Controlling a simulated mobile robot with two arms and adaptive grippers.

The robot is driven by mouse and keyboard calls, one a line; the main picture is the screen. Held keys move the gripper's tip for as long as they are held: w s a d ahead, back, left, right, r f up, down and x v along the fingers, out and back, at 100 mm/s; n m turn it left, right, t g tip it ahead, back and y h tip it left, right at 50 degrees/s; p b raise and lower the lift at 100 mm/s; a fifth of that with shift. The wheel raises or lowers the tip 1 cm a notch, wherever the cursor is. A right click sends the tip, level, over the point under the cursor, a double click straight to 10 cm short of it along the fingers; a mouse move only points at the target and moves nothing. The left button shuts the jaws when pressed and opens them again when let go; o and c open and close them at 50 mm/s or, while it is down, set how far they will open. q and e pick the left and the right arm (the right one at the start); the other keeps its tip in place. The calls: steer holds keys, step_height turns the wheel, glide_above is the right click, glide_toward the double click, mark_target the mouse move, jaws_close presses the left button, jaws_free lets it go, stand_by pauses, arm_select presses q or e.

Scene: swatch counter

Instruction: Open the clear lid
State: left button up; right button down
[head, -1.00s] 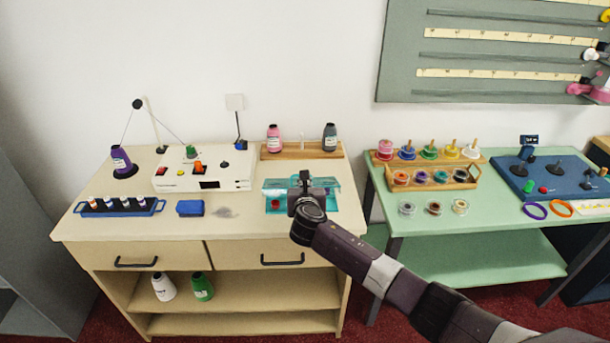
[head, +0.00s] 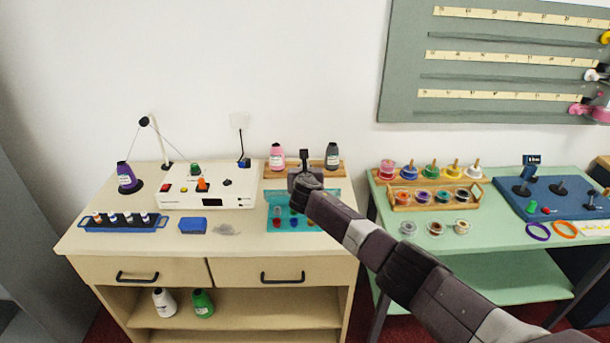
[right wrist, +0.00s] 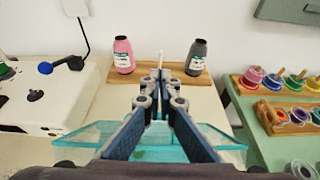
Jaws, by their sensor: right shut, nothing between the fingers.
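The teal box (head: 272,227) sits at the right end of the cream counter, with several small red and blue pieces showing inside. Its clear teal lid (head: 279,197) shows at the back of the box and looks raised; its exact angle is hard to tell. In the right wrist view the lid (right wrist: 92,136) spreads out on both sides under my fingers. My right gripper (head: 305,155) is shut and empty, above and behind the box, fingers pointing to the wall. It also shows in the right wrist view (right wrist: 160,72). The gripper and arm hide part of the lid and box. My left gripper is out of view.
A wooden rack (head: 318,168) with a pink bottle (head: 277,157) and a grey bottle (head: 332,156) stands behind the box. A white machine (head: 181,196) and a blue block (head: 193,226) are to the left. A green table (head: 390,240) with spools is to the right.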

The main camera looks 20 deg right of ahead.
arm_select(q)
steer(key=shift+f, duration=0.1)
arm_select(e)
steer(key=shift+w, duration=0.25)
stand_by(0.7)
steer(key=shift+d+f, duration=0.1)
